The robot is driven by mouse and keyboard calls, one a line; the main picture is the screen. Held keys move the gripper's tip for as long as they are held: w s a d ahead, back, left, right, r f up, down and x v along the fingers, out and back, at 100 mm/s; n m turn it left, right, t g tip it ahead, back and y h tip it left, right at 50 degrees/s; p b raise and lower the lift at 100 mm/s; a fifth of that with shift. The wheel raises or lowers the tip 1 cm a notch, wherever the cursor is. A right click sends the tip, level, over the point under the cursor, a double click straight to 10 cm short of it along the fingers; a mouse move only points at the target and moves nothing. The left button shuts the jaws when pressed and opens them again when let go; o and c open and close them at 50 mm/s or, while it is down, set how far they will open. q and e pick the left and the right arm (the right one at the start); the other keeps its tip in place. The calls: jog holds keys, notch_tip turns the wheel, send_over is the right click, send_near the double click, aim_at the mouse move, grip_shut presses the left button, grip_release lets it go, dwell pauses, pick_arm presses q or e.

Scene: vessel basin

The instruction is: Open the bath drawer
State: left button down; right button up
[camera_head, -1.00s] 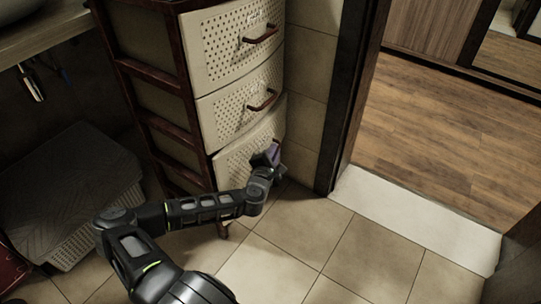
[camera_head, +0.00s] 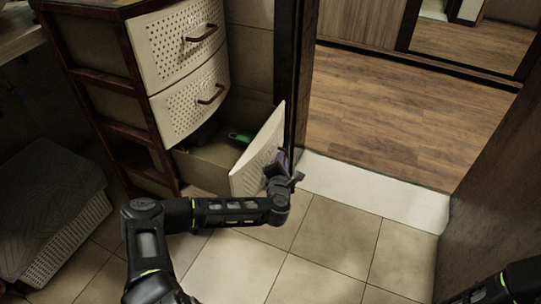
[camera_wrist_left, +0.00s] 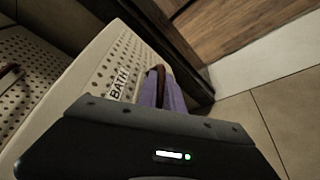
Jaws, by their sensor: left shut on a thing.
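The bath drawer (camera_head: 258,153) is the lowest drawer of a cabinet with cream perforated fronts and a dark red-brown frame. It is pulled out, and its inside shows, with a green thing (camera_head: 240,137) in it. In the left wrist view its front (camera_wrist_left: 92,78) bears a label reading "BATH" (camera_wrist_left: 118,84). My left gripper (camera_head: 282,164) is at the drawer's front, shut on its dark handle (camera_wrist_left: 158,84); the purple fingers partly hide the handle. My right gripper is not seen; only a piece of my arm shows at the lower right corner.
Two upper drawers (camera_head: 178,42) (camera_head: 190,101) are closed. A dark door frame (camera_head: 303,75) stands close behind the drawer's right end. A lidded basket (camera_head: 70,240) is at the left. Tiled floor (camera_head: 320,245) in front is clear.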

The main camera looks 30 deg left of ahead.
pick_arm(q)
jog(key=shift+d, duration=0.35)
jog(key=c, duration=1.5)
grip_release()
jog(key=p+v, duration=0.2)
jog(key=v, duration=0.5)
jog(key=shift+s+r, duration=0.1)
jog(key=shift+s, duration=0.25)
